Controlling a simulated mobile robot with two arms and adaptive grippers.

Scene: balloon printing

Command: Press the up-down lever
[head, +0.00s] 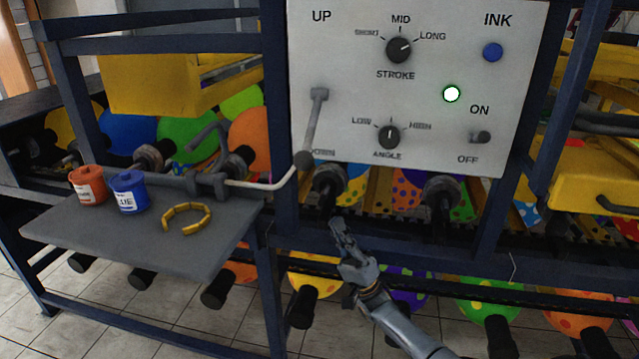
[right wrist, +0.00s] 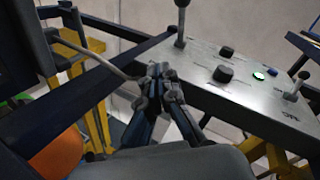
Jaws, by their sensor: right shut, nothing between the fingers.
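The up-down lever (head: 314,118) is on the left side of the white control panel (head: 350,75), between the UP and DOWN labels. It slants down from its mount, and its dark round knob is near the DOWN label. It also shows in the right wrist view (right wrist: 181,25), sticking out from the panel. My right gripper (head: 342,230) is shut and empty, below the panel and below and right of the lever knob, apart from it. In the right wrist view its fingertips (right wrist: 162,72) are close together near the panel edge. My left gripper is not in view.
The panel also has a stroke dial (head: 399,49), an angle dial (head: 389,137), a blue ink button (head: 492,52), a lit green lamp (head: 452,94) and an on-off switch (head: 480,137). A pale rod (head: 265,185) ends near the lever knob. Ink pots stand on the grey shelf (head: 150,240).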

